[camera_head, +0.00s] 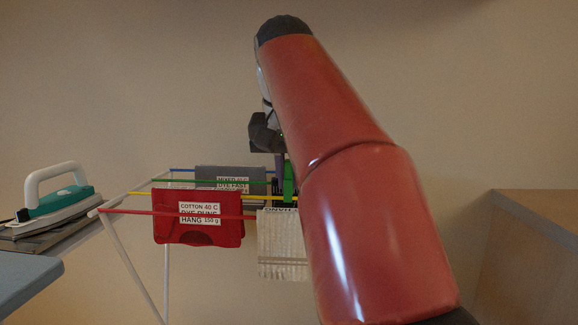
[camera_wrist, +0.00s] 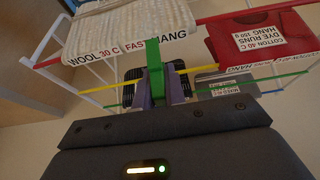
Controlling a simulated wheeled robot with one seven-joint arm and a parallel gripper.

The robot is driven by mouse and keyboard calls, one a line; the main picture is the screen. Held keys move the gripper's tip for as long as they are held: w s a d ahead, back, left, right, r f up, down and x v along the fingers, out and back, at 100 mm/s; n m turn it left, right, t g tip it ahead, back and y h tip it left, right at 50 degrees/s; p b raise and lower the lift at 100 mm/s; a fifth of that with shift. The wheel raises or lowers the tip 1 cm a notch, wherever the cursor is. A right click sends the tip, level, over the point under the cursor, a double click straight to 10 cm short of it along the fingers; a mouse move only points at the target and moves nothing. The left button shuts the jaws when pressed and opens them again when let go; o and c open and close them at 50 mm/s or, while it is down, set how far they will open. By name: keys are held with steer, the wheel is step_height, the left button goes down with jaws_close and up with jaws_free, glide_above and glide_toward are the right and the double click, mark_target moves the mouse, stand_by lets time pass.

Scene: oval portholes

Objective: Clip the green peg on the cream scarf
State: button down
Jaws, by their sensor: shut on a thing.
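The cream scarf (camera_head: 282,250) hangs on the red rail of the drying rack, partly hidden by my arm in the head view. In the wrist view the scarf (camera_wrist: 130,25) has a label along its edge reading WOOL 30 C and HANG. My gripper (camera_wrist: 160,92) is shut on the green peg (camera_wrist: 154,58), which stands upright between the fingers. The peg's tip overlaps the scarf's labelled edge in the wrist view; I cannot tell whether it touches. In the head view the peg (camera_head: 289,178) shows beside my arm, above the scarf.
A red cloth (camera_head: 198,230) hangs left of the scarf on the red rail. A grey cloth (camera_head: 215,175) hangs farther back. Dark striped cloth (camera_wrist: 130,92) shows behind the fingers. An iron (camera_head: 58,195) stands at far left, and a wooden cabinet (camera_head: 530,240) at right.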

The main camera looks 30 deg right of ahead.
mark_target(289, 198)
steer(key=shift+f+b, duration=1.25)
steer(key=shift+f, duration=0.85)
